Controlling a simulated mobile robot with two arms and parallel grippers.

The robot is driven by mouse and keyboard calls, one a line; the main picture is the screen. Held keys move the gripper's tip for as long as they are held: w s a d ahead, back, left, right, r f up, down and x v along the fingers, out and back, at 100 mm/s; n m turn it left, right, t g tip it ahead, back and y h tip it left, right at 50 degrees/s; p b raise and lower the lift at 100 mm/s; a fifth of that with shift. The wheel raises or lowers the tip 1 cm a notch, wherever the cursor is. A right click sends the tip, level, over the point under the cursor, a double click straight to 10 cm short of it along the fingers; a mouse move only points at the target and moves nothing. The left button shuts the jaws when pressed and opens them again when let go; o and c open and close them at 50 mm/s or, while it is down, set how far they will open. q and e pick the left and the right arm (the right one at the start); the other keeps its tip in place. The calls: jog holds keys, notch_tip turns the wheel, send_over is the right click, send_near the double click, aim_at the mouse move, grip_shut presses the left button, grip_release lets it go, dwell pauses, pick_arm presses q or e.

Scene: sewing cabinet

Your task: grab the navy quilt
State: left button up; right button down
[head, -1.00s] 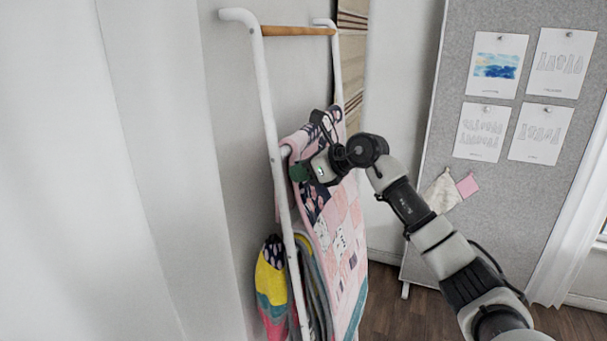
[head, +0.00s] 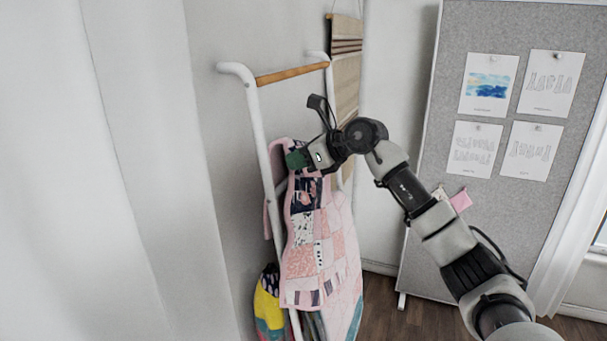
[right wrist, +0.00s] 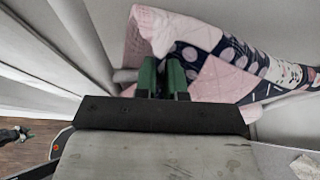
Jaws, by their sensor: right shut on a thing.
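The navy quilt (head: 318,243) is a patchwork of pink, white and navy patches with a pink border. It hangs on a white ladder rack (head: 253,120). My right gripper (head: 296,160), with green fingertips, is shut on the quilt's upper edge. In the right wrist view the green fingers (right wrist: 163,76) are close together against the quilt (right wrist: 228,80), where navy dotted patches show. The cloth hides the exact pinch point.
A yellow, pink and dark patterned textile (head: 268,305) hangs lower on the rack. A beige striped hanging (head: 346,75) is on the wall behind. A grey pinboard (head: 435,110) with pinned sheets stands to the right, and bare floor shows below it.

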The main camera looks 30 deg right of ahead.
pick_arm(q)
jog(key=shift+w+a+r, duration=0.1)
jog(key=shift+a+r, duration=0.25)
jog(key=shift+a, duration=0.2)
pick_arm(e)
notch_tip(320, 180, up, 9)
jog(key=shift+w+f, duration=0.2)
jog(key=shift+w, duration=0.05)
